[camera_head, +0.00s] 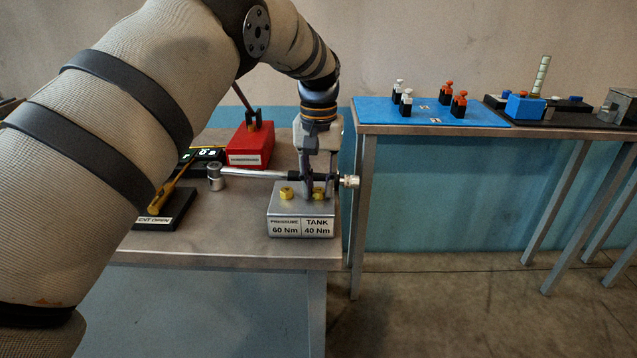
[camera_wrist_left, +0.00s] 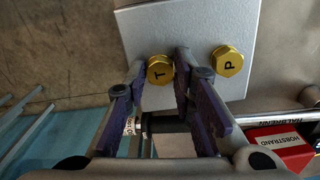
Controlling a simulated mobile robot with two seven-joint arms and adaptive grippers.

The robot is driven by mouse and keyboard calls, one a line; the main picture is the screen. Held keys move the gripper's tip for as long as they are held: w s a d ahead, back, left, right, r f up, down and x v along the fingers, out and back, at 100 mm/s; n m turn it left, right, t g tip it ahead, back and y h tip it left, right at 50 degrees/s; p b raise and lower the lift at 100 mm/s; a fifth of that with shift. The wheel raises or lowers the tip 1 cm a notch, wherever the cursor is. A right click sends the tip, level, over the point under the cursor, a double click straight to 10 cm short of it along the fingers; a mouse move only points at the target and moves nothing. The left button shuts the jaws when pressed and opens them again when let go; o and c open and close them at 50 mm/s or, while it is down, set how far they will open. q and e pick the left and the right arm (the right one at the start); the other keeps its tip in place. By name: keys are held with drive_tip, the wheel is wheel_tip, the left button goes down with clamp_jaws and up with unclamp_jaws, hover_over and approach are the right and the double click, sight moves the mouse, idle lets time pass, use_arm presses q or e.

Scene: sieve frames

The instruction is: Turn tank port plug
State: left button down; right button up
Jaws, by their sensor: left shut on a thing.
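The tank port plug is a gold hex plug marked T, seen in the left wrist view (camera_wrist_left: 160,70) and low between my fingers in the head view (camera_head: 319,194). It sits in the top of a grey block (camera_head: 302,214) labelled PRESSURE 60 Nm and TANK 40 Nm. The fingertips of my left gripper (camera_wrist_left: 160,62) lie on either side of this plug and are shut on it, pointing down. The pressure plug, marked P (camera_wrist_left: 228,61), is beside it and free; it also shows in the head view (camera_head: 286,193). My right gripper is not in view.
A torque wrench (camera_head: 255,174) lies crosswise close behind the block, its socket (camera_head: 215,178) to the left. A red box (camera_head: 249,147) and a black stand (camera_head: 168,211) are farther left. A second table (camera_head: 440,130) with a blue mat stands right, beyond a gap.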

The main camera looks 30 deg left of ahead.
sight(318, 190)
use_arm(q)
drive_tip(key=shift+f+m, duration=0.1)
drive_tip(key=shift+m, duration=0.5)
drive_tip(key=c, duration=1.3)
unclamp_jaws()
drive_tip(key=shift+c, duration=0.2)
wheel_tip(318, 190, up, 12)
